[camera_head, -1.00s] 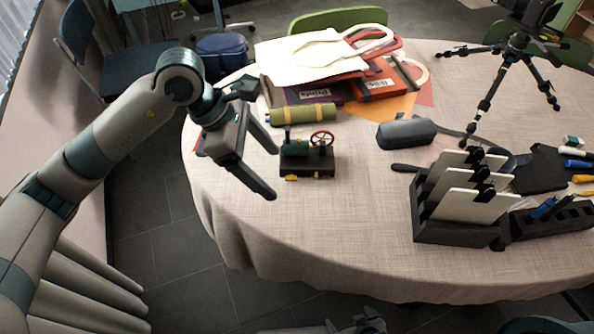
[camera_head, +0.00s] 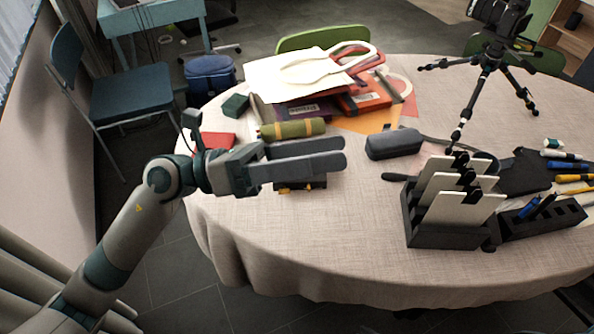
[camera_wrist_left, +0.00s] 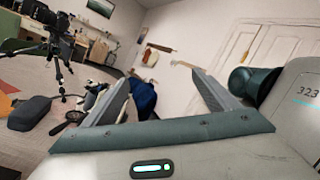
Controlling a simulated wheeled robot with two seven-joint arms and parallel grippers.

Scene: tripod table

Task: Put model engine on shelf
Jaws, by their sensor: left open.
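The model engine (camera_head: 300,186) stands on the round table, mostly hidden behind my left gripper in the head view. Only the lower part of its dark base and small yellow bits show below the fingers. My left gripper (camera_head: 335,156) is open and empty, its two fingers pointing right across the engine in the picture. I cannot tell how far above or before the engine they are. The open fingers also show in the left wrist view (camera_wrist_left: 158,85), with nothing between them close by. A wooden shelf unit (camera_head: 570,33) is at the far upper right. My right gripper is not seen.
The front left of the table is clear.

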